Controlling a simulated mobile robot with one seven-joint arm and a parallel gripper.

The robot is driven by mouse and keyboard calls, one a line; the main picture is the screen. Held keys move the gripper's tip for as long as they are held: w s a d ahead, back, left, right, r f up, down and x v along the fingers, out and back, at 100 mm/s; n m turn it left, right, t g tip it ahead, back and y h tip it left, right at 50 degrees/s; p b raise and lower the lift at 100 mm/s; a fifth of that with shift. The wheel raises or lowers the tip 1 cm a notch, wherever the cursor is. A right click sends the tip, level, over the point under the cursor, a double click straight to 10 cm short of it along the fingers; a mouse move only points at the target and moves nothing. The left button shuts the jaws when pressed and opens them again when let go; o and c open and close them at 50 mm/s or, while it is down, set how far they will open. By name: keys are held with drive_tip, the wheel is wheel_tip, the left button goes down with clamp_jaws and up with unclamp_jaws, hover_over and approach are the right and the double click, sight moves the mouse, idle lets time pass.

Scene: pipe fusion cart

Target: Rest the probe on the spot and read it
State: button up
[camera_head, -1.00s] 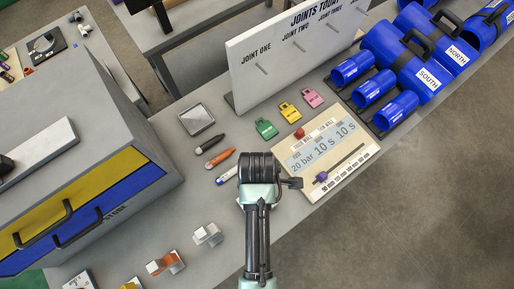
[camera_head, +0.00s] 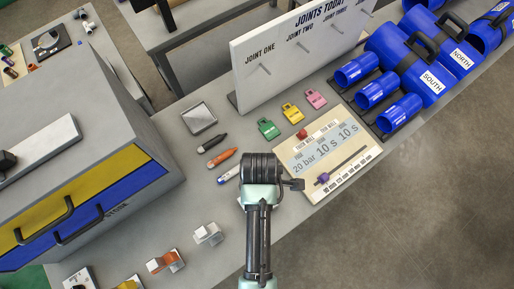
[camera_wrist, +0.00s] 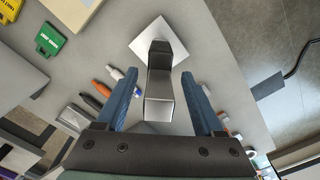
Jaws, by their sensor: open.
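My gripper (camera_wrist: 160,74) is open in the wrist view, with one blue finger on each side of a grey metal block (camera_wrist: 159,82). This block rises from a white square plate (camera_wrist: 139,41). I cannot tell whether the fingers touch it, or whether it is the probe. In the head view my arm hides the gripper and this block. A pale panel (camera_head: 347,178) reading 20 bar, 10 s, 10 s carries a dark rod with a purple end (camera_head: 323,178). No probe or spot can be made out for certain.
A grey tray (camera_head: 199,118), black, orange and white pens and green (camera_head: 268,129), yellow and pink tags lie on the bench. Silver (camera_head: 208,234) and orange (camera_head: 163,262) blocks stand at the front. A drawer cabinet (camera_head: 100,140) is left; blue pipe clamps (camera_head: 405,65) are at back right.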

wheel_tip(320, 180, up, 12)
drive_tip(key=shift+f+p, duration=0.25)
drive_tip(key=shift+p, duration=0.25)
drive_tip(key=shift+r+p, duration=0.75)
drive_tip(key=shift+p, duration=0.15)
drive_tip(key=shift+w, duration=0.15)
